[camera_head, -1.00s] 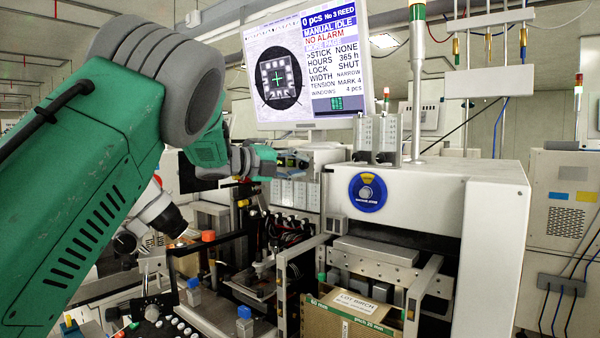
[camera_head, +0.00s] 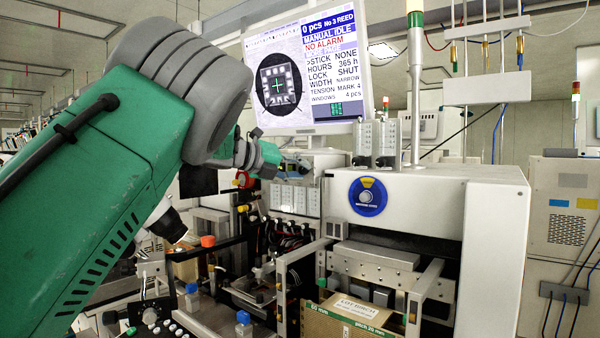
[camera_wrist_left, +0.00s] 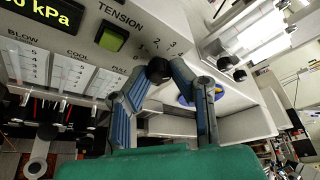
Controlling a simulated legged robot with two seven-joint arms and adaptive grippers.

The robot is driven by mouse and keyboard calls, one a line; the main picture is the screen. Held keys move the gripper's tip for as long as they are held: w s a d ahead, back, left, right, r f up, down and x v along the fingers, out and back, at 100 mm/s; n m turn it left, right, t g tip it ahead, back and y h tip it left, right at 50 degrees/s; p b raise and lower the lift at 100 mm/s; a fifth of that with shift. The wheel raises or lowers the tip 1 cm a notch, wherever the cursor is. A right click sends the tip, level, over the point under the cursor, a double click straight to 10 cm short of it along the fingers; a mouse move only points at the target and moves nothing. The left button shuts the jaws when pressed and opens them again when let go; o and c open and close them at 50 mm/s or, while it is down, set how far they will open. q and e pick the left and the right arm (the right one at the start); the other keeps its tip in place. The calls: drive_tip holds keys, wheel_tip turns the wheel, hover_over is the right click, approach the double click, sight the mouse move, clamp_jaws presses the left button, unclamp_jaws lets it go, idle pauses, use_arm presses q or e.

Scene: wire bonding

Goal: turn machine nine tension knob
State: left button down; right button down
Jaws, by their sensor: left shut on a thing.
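The black tension knob (camera_wrist_left: 158,70) sits on the pale machine panel below the word TENSION, with number marks around it in the left wrist view. My left gripper (camera_wrist_left: 162,72) is shut on it, one blue-padded finger on each side. The knob's pointer cannot be made out. In the head view my left gripper (camera_head: 272,162) is at the panel below the monitor, and the knob is hidden there. The monitor (camera_head: 307,70) reads TENSION MARK 4, MANUAL IDLE and NO ALARM. My right gripper is not in view.
A lit green button (camera_wrist_left: 112,36) and slider scales (camera_wrist_left: 80,75) are close to the left finger. A blue round dial (camera_head: 367,196) is on the machine front to the right. A labelled carton (camera_head: 345,315) and small bottles (camera_head: 243,322) stand below.

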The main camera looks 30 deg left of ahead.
use_arm(q)
drive_tip(key=shift+f, duration=0.45)
drive_tip(key=c, duration=1.6)
unclamp_jaws()
drive_tip(key=shift+o, duration=0.9)
drive_tip(key=shift+a+r, duration=0.1)
drive_tip(key=shift+r, duration=0.05)
drive_tip(key=shift+r, duration=0.1)
drive_tip(key=shift+s+a+r, duration=0.1)
drive_tip(key=shift+s, duration=0.1)
drive_tip(key=v, duration=1.1)
drive_tip(key=shift+a, duration=0.15)
drive_tip(key=shift+s, duration=0.1)
